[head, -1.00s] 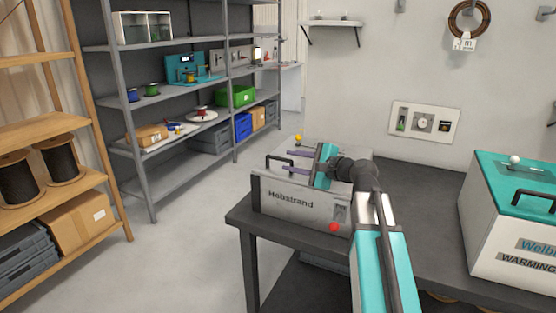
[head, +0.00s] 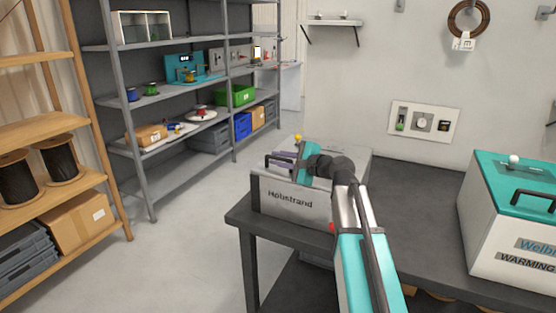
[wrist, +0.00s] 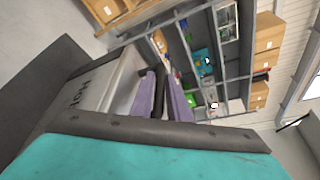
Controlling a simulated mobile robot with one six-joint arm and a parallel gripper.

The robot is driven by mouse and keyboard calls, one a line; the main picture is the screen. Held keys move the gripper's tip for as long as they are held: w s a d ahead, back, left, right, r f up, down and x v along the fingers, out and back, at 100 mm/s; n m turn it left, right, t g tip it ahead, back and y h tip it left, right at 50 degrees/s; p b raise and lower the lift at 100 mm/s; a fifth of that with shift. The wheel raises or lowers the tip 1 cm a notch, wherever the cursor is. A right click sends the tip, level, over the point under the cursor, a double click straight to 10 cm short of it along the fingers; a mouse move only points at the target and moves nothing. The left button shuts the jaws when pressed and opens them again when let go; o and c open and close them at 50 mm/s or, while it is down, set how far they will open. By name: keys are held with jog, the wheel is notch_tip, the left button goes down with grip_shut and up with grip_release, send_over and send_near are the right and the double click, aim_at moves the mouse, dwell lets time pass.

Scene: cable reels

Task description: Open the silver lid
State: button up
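The silver lid (head: 336,166) lies closed on top of a grey box (head: 290,203) marked "Höbstrand", which stands on the dark table. A dark bar handle (wrist: 159,88) rises from the lid's left part. My gripper (head: 276,160) reaches in from the right at lid height. Its two purple fingers stand apart, one on each side of the handle in the wrist view. I cannot tell whether they press on it. The gripper's body and arm hide part of the lid.
A white box with a teal lid (head: 518,176) stands at the right end of the dark table (head: 420,215). A grey shelf rack (head: 148,185) and a wooden rack with cable reels (head: 60,160) stand to the left. Open floor lies between them and the table.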

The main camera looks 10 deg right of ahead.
grip_shut()
jog(key=shift+d+r, duration=0.1)
